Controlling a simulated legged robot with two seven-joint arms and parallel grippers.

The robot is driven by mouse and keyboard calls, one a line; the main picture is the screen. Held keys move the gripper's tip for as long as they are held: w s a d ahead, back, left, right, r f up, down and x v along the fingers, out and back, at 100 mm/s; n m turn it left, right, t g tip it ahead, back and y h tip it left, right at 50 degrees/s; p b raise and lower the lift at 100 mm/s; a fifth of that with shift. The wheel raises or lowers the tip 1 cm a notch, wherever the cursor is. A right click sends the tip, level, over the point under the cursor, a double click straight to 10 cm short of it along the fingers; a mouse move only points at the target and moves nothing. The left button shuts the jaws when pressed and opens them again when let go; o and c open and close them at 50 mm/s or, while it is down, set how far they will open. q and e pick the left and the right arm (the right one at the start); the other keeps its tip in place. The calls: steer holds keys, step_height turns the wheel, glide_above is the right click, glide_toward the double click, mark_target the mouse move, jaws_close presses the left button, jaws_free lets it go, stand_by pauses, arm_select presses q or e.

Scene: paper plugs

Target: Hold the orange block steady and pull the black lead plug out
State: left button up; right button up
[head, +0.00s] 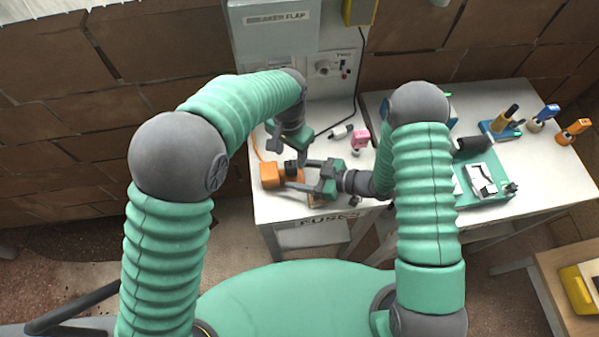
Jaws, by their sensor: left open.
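The orange block (269,176) sits near the left edge of the white table, with an orange lead running up from it. The black plug (291,168) is at its right side, partly hidden by my grippers. My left gripper (287,149) points down from above, open, just above and behind the plug. My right gripper (289,175) reaches in from the right, its fingers spread on either side of the plug and close to the block. I cannot tell whether they touch the block or the plug.
A pink block (360,139) and a white-and-black plug (341,132) lie behind my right gripper. A grey panel (281,30) with a black cable stands behind. The right table holds a green tray (468,203) and several coloured plugs.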

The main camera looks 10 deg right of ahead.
steer(key=v, duration=1.2)
arm_select(q)
steer(key=shift+s, duration=0.1)
arm_select(e)
steer(key=shift+s, duration=0.1)
